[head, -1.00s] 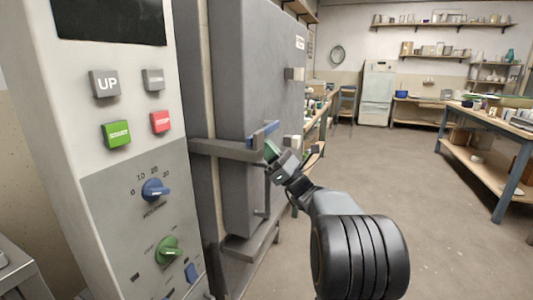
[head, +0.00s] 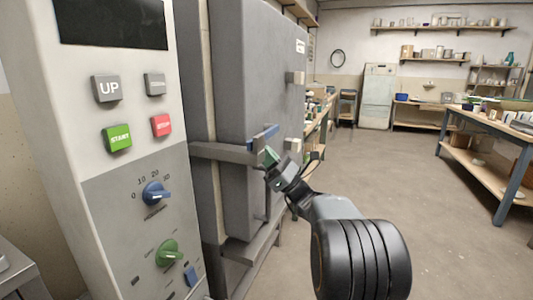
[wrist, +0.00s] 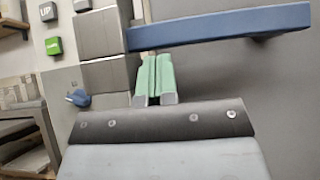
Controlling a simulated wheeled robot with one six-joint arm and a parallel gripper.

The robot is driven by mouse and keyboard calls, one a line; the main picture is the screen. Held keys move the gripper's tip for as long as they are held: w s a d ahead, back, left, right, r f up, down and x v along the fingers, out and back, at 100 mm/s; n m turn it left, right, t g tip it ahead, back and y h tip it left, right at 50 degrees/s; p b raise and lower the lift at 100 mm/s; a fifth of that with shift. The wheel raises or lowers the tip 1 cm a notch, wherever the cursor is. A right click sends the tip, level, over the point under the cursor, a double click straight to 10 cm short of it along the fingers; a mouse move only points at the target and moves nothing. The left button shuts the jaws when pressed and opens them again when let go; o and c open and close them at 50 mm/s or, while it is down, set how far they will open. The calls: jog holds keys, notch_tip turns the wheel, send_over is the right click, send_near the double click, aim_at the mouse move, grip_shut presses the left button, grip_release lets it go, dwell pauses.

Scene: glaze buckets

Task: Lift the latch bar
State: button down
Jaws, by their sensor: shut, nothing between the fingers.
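The blue latch bar (head: 265,134) lies level across the grey door of the kiln cabinet. It also shows in the wrist view (wrist: 225,27), running from a grey bracket block (wrist: 98,38) to the upper right. In the head view a grey bracket arm (head: 224,152) juts out beside the bar. My gripper (head: 271,157) has green fingertips, shut together and empty. In the wrist view the shut fingertips (wrist: 154,60) sit just below the bar, near its bracket end. I cannot tell whether they touch it.
A control panel (head: 130,180) with buttons and knobs stands close on the left. A workbench (head: 490,150) stands at the right. The floor (head: 390,180) between is clear.

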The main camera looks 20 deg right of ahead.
jog(key=a+p+v, duration=0.1)
jog(key=v, duration=1)
jog(key=shift+s+f, duration=0.15)
jog(key=shift+f, duration=0.35)
jog(key=shift+w+d+f, duration=0.15)
jog(key=shift+w+f, duration=0.05)
jog(key=shift+f, duration=0.25)
jog(key=shift+w+d+f, duration=0.1)
jog(key=shift+w+f, duration=0.1)
jog(key=shift+f, duration=0.2)
jog(key=shift+r+p, duration=0.1)
jog(key=shift+p, duration=0.2)
